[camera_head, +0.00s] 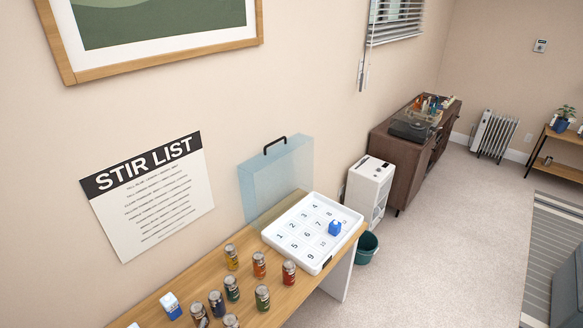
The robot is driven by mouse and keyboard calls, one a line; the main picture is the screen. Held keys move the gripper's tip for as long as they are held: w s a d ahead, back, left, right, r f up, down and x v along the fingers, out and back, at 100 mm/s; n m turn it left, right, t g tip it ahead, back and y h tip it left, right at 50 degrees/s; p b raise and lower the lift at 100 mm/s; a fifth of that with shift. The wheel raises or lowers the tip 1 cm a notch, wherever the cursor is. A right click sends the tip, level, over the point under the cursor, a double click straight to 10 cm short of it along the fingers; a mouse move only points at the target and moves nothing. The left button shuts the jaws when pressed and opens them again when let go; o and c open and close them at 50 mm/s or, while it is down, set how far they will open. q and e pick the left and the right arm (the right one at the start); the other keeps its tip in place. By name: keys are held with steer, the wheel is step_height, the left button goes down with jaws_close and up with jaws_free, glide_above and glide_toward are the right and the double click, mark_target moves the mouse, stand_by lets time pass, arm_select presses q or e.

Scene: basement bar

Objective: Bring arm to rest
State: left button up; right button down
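Neither of my arms nor grippers shows in the head view. A wooden counter (190,272) runs along the wall at the lower left. On it lies a white tray (284,262) with numbered places. Several cans, such as a red one (289,273), an orange one (259,264) and a yellow one (231,257), stand on the counter to the left of the tray. A blue and white carton (171,306) stands farther left.
A translucent blue panel with a black handle (275,180) stands behind the tray. A white appliance (368,190) and a green bin (367,247) are beyond the counter. A brown cabinet (388,158) stands farther off. Open carpet (440,240) lies to the right.

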arm_select(q)
steer(key=s+f+n+g+h, duration=0.1)
steer(key=s+f+g, duration=0.55)
steer(key=s, duration=0.45)
steer(key=s+f+n+g, duration=0.2)
steer(key=s+f+g, duration=0.3)
steer(key=s+f, duration=0.45)
steer(key=s+f+g, duration=0.1)
steer(key=s+f, duration=0.2)
steer(key=f, duration=2.1)
steer(key=s+a+f+g, duration=0.1)
steer(key=s+a+f, duration=0.2)
steer(key=s+f, duration=1.3)
steer(key=shift+s+a+m, duration=0.2)
steer(key=shift+s+m, duration=0.1)
steer(key=shift+s, duration=0.45)
steer(key=shift+f+g, duration=0.1)
steer(key=shift+g, duration=0.15)
